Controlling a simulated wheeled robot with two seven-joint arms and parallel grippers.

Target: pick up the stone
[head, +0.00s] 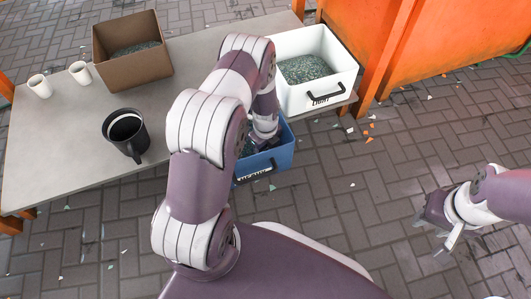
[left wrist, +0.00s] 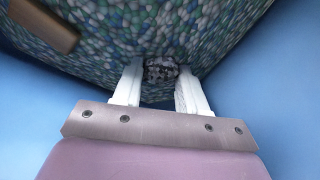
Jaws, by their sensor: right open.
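The stone (left wrist: 160,70) is small and speckled black and white. It lies on a bed of blue, green and white pebbles (left wrist: 95,40) inside the blue bin (left wrist: 285,95). My left gripper (left wrist: 160,80) is down in this bin, with one white finger on each side of the stone. I cannot tell whether the fingers touch it. In the head view the blue bin (head: 270,165) stands by the table's right edge, and my left arm hides much of it and the stone. My right gripper (head: 445,228) is open and empty over the paving at the right.
A white bin (head: 335,85) and a brown box (head: 120,65), both with pebbles, stand at the back of the grey table (head: 60,135). A dark mug (head: 128,140) and two white cups (head: 60,80) stand at the left. A brown bar (left wrist: 45,22) lies on the pebbles.

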